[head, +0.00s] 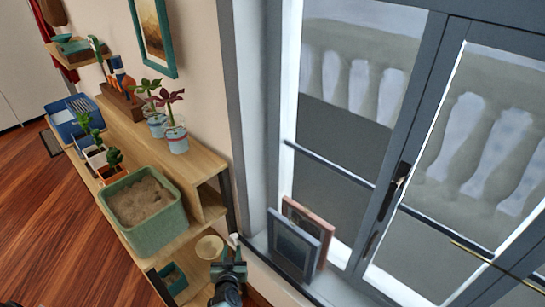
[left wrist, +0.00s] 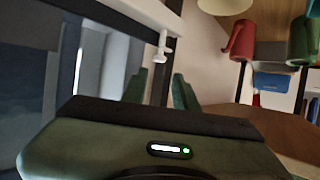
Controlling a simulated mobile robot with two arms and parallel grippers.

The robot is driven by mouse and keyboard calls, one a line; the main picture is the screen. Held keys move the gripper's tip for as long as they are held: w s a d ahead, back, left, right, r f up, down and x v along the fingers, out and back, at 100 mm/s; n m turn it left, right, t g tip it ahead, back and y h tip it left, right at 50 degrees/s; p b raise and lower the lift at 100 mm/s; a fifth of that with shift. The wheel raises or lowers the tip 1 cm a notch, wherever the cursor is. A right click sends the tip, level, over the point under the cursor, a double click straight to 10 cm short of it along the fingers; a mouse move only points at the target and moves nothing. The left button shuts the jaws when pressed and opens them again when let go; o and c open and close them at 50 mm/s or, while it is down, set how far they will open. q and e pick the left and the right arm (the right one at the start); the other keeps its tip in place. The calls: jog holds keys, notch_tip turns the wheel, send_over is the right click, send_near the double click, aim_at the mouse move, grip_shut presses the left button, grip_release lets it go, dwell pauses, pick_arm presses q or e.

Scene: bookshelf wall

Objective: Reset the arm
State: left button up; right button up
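My left gripper (head: 230,256) is at the bottom middle of the head view, between the low wooden shelf and the window sill. In the left wrist view its two dark green fingers (left wrist: 159,92) stand apart with nothing held between them. The gripper is open and empty. My right arm and gripper are not in view.
The wooden shelf (head: 205,167) holds a green sand-filled tub (head: 158,236) and potted plants (head: 176,138). A small round pale object (head: 209,248) is close beside my gripper. Picture frames (head: 292,246) lean on the window sill. Open wooden floor (head: 50,225) is at the left.

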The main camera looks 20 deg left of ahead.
pick_arm(q)
jog(key=s+d+f+m+g+h+b, duration=0.1)
jog(key=s+d+f+m+g+h, duration=0.15)
jog(key=s+d+f, duration=0.5)
jog(key=s+d+f+m+g+h+b, duration=0.1)
jog(key=s+d+f+m+g+h, duration=0.15)
jog(key=s+f, duration=0.9)
jog(key=s+f+m+g, duration=0.1)
jog(key=s+f+g, duration=0.2)
jog(key=s, duration=1)
jog(key=s+f+m+g, duration=0.1)
jog(key=s+f+g, duration=0.2)
jog(key=s, duration=1)
jog(key=shift+s+a+f+h+b, duration=0.15)
jog(key=shift+s+f+h+b, duration=0.2)
jog(key=shift+f, duration=0.55)
jog(key=shift+w, duration=0.1)
